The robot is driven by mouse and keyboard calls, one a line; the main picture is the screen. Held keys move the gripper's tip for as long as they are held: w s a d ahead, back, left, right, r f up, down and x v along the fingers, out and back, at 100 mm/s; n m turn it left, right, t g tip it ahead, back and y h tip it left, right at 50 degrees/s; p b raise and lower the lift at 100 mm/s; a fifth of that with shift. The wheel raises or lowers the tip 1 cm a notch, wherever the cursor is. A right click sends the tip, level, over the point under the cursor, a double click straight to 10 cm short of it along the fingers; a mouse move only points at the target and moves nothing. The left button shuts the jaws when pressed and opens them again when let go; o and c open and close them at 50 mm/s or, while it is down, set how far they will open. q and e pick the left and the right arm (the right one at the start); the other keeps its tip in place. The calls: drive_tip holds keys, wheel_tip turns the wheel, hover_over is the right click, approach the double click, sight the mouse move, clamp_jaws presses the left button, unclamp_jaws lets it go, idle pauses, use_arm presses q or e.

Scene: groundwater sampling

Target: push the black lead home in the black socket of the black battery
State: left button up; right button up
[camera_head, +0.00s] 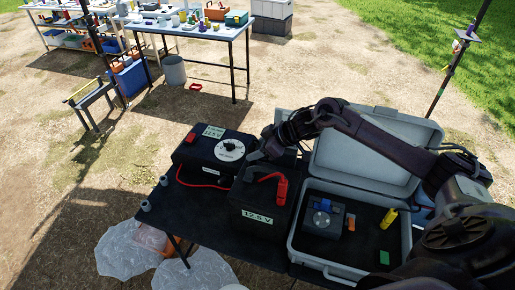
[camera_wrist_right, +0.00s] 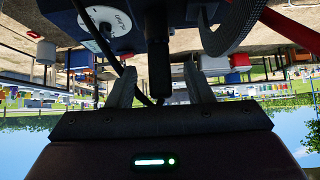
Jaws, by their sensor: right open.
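The black battery (camera_head: 262,205) with a "12.5 V" label stands on the dark table. My right gripper (camera_head: 256,160) is at its far top edge. The black lead's plug (camera_wrist_right: 163,75) shows in the right wrist view, between the open fingers of my right gripper (camera_wrist_right: 162,88), with gaps on both sides. The plug's upper end meets a dark body at the top of that view. I cannot tell how deep it sits. The black socket is hidden in both views. A red plug (camera_head: 281,190) sits on the battery. My left gripper is out of view.
A black control box (camera_head: 190,150) with a white dial (camera_head: 230,148) stands left of the battery, a red cable (camera_head: 200,184) in front of it. An open grey case (camera_head: 350,278) with a meter (camera_head: 323,218) lies to the right. The table's left front is mostly clear.

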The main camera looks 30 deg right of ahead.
drive_tip(key=shift+s+d+r+b, duration=0.3)
drive_tip(key=shift+s+d+r, duration=0.05)
drive_tip(key=shift+d, duration=0.05)
drive_tip(key=b+v, duration=0.1)
drive_tip(key=v, duration=0.5)
drive_tip(key=shift+s+r+b, duration=0.15)
drive_tip(key=shift+r+b, duration=0.15)
drive_tip(key=shift+b, duration=0.1)
